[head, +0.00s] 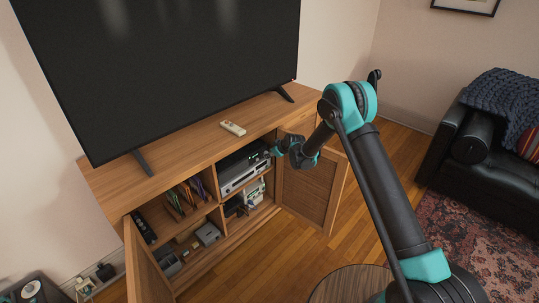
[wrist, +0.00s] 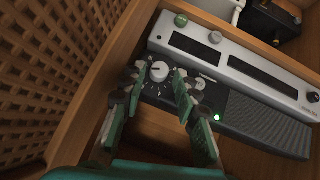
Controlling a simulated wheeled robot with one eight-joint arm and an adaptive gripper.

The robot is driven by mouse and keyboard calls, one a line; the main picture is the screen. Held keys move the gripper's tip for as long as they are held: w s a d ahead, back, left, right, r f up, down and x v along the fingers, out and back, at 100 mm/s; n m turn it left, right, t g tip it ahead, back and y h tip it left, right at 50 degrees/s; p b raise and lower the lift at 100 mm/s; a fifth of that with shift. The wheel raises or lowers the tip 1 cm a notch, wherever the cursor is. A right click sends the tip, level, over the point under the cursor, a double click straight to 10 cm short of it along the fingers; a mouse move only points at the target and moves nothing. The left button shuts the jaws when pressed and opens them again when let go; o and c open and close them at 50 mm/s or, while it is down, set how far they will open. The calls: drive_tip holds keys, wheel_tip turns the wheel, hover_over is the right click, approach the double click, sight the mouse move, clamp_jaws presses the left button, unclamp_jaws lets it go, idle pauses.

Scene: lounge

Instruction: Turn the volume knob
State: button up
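The volume knob appears to be the large pale round knob (wrist: 159,72) on the front of a dark audio unit (wrist: 262,128), which has a lit green light. My gripper (wrist: 162,76) has its two fingertips apart, one on each side of this knob. Whether either fingertip touches the knob is not clear. Smaller controls beside it are partly hidden by the fingers. In the head view my gripper (head: 277,149) reaches into the upper right compartment of the wooden TV cabinet (head: 200,150), and the knob cannot be made out there.
A silver unit (wrist: 240,62) with several small knobs lies alongside the dark unit. The open lattice door (head: 312,190) stands close to my arm; its lattice (wrist: 55,70) fills the wrist view's left. A remote (head: 233,128) lies on the cabinet top below the TV (head: 170,60).

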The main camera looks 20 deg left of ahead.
drive_tip(key=shift+w+a+f, duration=0.3)
drive_tip(key=shift+a+f, duration=0.1)
drive_tip(key=shift+f, duration=0.1)
drive_tip(key=shift+c, duration=0.2)
clamp_jaws()
drive_tip(key=shift+s+a+f+n+t+h, duration=0.2)
drive_tip(key=shift+n+t, duration=0.35)
drive_tip(key=shift+t, duration=0.4)
drive_tip(key=shift+s+d+n+t+h, duration=0.15)
drive_tip(key=shift+n+t+h, duration=0.1)
drive_tip(key=shift+n+t, duration=0.5)
drive_tip(key=shift+s+a+f+n+t+h, duration=0.15)
drive_tip(key=shift+n+t+h, duration=0.2)
drive_tip(key=shift+t, duration=0.75)
